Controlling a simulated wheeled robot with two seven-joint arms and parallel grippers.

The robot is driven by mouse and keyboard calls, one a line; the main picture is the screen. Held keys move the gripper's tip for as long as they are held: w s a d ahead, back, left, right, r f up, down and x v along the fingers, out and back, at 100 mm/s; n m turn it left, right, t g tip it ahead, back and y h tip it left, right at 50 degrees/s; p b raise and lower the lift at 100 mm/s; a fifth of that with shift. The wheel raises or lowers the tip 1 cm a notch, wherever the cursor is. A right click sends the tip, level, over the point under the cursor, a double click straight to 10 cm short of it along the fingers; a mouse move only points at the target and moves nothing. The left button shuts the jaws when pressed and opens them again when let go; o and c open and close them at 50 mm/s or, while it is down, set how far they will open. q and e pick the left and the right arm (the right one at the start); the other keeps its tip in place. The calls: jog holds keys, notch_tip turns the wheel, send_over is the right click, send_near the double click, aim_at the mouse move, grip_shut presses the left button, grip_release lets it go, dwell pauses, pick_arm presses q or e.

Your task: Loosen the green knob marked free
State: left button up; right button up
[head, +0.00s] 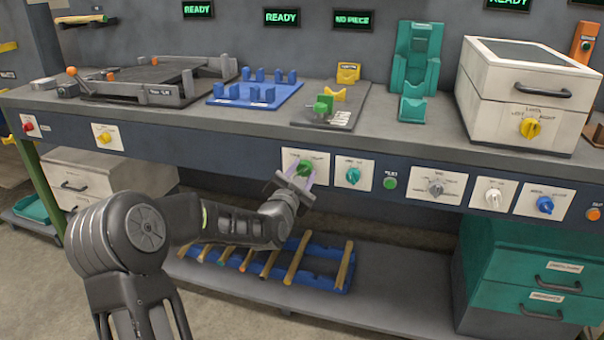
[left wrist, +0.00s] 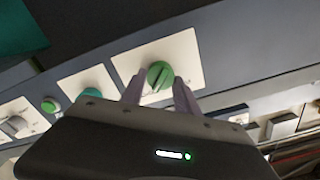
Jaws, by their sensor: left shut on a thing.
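The green knob (head: 304,168) sits on a white plate (head: 321,160) on the front panel of the bench. It also shows in the left wrist view (left wrist: 160,75), with a raised grip bar across its face. The lettering on its plate is too small to read. My left gripper (head: 299,178) is at the knob, its two pale fingers on either side of it. It is shut on the knob; in the left wrist view the fingers (left wrist: 159,92) partly cover the plate. My right gripper is out of view.
A teal knob (head: 353,175) and a round green button (head: 390,183) sit close to the right. Further right are a grey knob (head: 436,186), a white one (head: 494,198) and a blue one (head: 545,204). A shelf (head: 400,292) with a blue rack (head: 318,282) lies below.

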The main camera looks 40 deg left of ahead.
pick_arm(q)
grip_shut()
jog(key=shift+n, duration=0.3)
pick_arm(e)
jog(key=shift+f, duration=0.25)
pick_arm(q)
jog(key=n+b, duration=0.2)
jog(key=n, duration=0.1)
jog(key=shift+f, duration=0.1)
jog(key=n+b, duration=0.2)
jog(key=n, duration=0.1)
jog(key=shift+a+n+b, duration=0.1)
jog(key=shift+n+b, duration=0.2)
jog(key=shift+n, duration=0.1)
jog(key=n+b, duration=0.4)
jog(key=n, duration=0.2)
jog(key=shift+f, duration=0.15)
jog(key=n+b, duration=0.3)
jog(key=n, duration=0.1)
jog(key=shift+a+n, duration=0.1)
jog(key=shift+n, duration=0.2)
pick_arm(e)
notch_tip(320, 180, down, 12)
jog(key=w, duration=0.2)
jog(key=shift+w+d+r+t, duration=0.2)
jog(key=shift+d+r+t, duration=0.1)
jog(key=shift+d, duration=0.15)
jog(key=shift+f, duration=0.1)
